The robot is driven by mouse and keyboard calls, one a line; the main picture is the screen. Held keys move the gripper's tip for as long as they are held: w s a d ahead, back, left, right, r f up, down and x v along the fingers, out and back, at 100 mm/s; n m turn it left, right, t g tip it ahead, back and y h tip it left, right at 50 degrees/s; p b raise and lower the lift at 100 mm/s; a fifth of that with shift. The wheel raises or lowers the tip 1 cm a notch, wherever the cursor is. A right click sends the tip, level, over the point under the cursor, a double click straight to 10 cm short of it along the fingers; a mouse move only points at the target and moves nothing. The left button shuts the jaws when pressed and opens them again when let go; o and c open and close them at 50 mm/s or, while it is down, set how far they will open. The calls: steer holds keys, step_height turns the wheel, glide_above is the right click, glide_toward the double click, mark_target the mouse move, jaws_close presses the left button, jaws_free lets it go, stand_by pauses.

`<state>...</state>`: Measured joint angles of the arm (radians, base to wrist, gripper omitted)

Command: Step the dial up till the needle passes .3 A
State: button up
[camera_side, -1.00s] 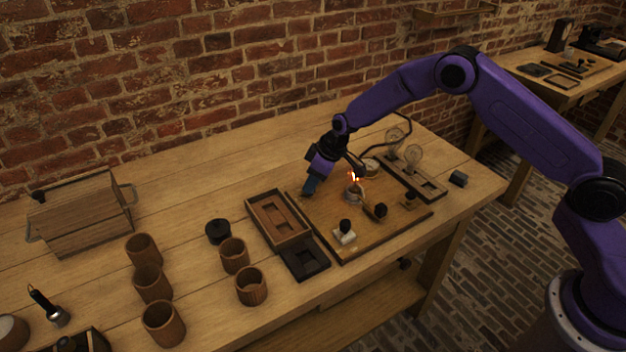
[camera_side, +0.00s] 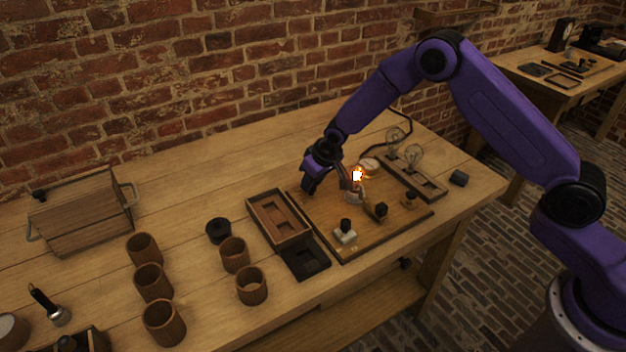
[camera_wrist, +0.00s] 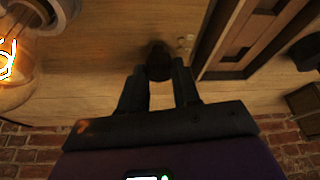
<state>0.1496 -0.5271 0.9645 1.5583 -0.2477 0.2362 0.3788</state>
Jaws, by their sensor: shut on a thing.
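My gripper (camera_side: 308,190) is at the left back part of the wooden circuit board (camera_side: 335,247). In the wrist view my gripper (camera_wrist: 158,85) has its two fingers on either side of a dark round knob (camera_wrist: 158,62), shut on it. I take this knob for the dial; in the side view it is hidden by my gripper. A lamp (camera_side: 357,176) glows bright on the board, just right of my gripper; its bulb (camera_wrist: 12,72) also shows at the left of the wrist view. A round pale-faced part (camera_side: 370,165), perhaps the meter, sits behind the lamp; no needle is readable.
Two unlit bulbs (camera_side: 413,156) stand in a rack at the board's right. A black-handled switch (camera_side: 345,232) is at its front. A wooden tray (camera_side: 262,200) lies along the left edge, with several wooden jars (camera_side: 252,286) farther left.

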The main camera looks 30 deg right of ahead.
stand_by(0.4)
steer(key=o, duration=1.1)
steer(key=shift+c, duration=0.2)
steer(key=v, duration=1.7)
steer(key=shift+s, duration=0.25)
steer(key=shift+a+r, duration=0.1)
steer(key=shift+r, duration=0.05)
steer(key=s+d+r+n+g, duration=0.1)
steer(key=s+d+n, duration=0.2)
steer(key=s, duration=0.9)
steer(key=s+d+r+n+g, duration=0.1)
steer(key=s+d+n, duration=0.2)
steer(key=s, duration=1)
steer(key=s+d+r+n+g, duration=0.1)
steer(key=s+d+n+g, duration=0.1)
steer(key=s, duration=1.1)
steer(key=shift+d+n+h, duration=0.3)
steer(key=shift+d+n, duration=0.25)
steer(key=shift+n, duration=0.45)
